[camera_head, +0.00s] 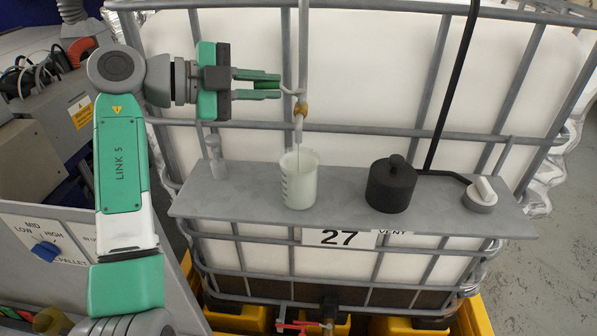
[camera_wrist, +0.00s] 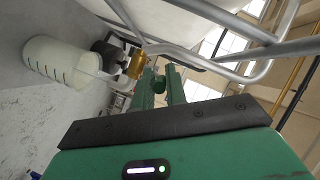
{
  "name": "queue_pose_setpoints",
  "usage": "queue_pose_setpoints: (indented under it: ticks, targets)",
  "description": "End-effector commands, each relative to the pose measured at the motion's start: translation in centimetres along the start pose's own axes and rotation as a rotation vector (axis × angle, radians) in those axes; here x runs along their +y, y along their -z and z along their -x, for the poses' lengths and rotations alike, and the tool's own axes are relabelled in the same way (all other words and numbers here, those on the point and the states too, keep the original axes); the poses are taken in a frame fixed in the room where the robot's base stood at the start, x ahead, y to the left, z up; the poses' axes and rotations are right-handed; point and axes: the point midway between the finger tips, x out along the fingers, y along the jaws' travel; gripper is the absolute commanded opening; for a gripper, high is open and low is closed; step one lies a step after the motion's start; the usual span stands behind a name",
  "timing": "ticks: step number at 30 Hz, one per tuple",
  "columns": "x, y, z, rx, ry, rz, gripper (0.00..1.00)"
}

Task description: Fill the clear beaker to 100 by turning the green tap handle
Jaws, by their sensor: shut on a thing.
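My gripper (camera_head: 270,84) is shut on the green tap handle (camera_head: 266,85), left of the tap's vertical pipe. In the wrist view the handle (camera_wrist: 160,84) sits between the two green fingers. The brass tap (camera_head: 300,109) has a pale spout pointing down; the brass part also shows in the wrist view (camera_wrist: 137,64). The clear beaker (camera_head: 299,182) stands upright on the grey shelf under the spout, and appears at left in the wrist view (camera_wrist: 62,62). A thin pale line runs from spout to beaker mouth. The beaker looks whitish inside; its level against the marks is not readable.
The grey shelf (camera_head: 340,208) also bears a black lidded pot (camera_head: 391,184), a grey-white knob (camera_head: 480,194) and a small grey bottle-like fitting (camera_head: 217,158). A black pipe rises behind the pot. A caged white tank (camera_head: 370,80) stands behind.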

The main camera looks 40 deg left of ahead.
Motion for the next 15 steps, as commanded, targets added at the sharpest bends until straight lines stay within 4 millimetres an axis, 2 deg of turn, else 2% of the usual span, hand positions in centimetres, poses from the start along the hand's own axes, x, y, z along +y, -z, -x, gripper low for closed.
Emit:
queue_pose_setpoints:
  ticks: [4,8,15]
  targets:
    - [0.01,-0.03,-0.15,0.001,-0.001,0.001,0.00]
    - [-0.88,0.00,-0.18,0.056,-0.037,-0.005,0.00]
    - [-0.42,-0.77,-0.53,0.129,-0.080,-0.030,0.00]
